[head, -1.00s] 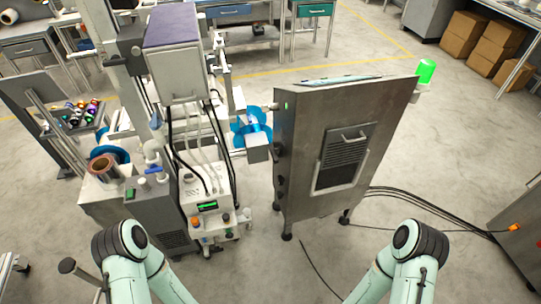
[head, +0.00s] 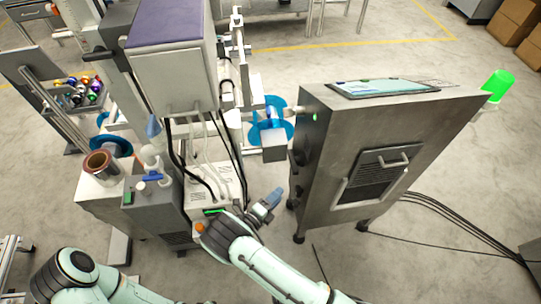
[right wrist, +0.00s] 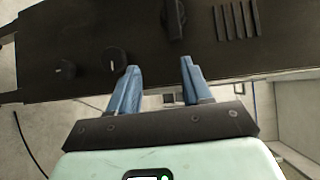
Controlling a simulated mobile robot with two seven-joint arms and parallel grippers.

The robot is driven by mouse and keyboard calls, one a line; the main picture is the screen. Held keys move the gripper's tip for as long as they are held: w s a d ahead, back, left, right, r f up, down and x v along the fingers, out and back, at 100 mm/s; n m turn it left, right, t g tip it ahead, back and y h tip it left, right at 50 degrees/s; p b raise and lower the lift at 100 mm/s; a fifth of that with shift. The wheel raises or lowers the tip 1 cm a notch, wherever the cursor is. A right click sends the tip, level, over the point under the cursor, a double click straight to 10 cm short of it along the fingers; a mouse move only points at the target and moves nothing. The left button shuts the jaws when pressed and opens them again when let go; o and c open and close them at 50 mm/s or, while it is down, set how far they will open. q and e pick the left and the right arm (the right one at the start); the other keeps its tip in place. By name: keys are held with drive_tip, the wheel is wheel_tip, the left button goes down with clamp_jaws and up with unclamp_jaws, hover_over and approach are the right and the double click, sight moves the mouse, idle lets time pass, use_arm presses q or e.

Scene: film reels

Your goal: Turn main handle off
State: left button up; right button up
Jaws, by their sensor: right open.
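My right gripper (head: 272,198) is in front of the left side of the steel cabinet (head: 385,125) in the head view. In the right wrist view, my right gripper (right wrist: 160,66) is open, with nothing between its blue fingers. A dark panel fills the top of that view. It carries a dark elongated handle (right wrist: 174,18) at the top, beyond and between the fingertips and apart from them. I cannot tell the handle's setting. Two round knobs with white marks (right wrist: 115,60) (right wrist: 64,69) sit to its left. My left gripper is out of view.
The white machine (head: 175,75) with hoses and cables stands left of the cabinet. A blue reel (head: 268,122) is between them. A green lamp (head: 497,85) sticks out from the cabinet's right side. Black cables (head: 445,212) lie on the floor at right.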

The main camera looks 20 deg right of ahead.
sight(295, 162)
drive_tip(key=w+d+r+n+t+p, duration=0.1)
drive_tip(key=w+d, duration=0.8)
drive_tip(key=shift+w+d+r+t, duration=0.15)
drive_tip(key=shift+w+r+t, duration=0.05)
drive_tip(key=shift+r+t, duration=0.2)
drive_tip(key=shift+c, duration=0.3)
drive_tip(key=c, duration=0.6)
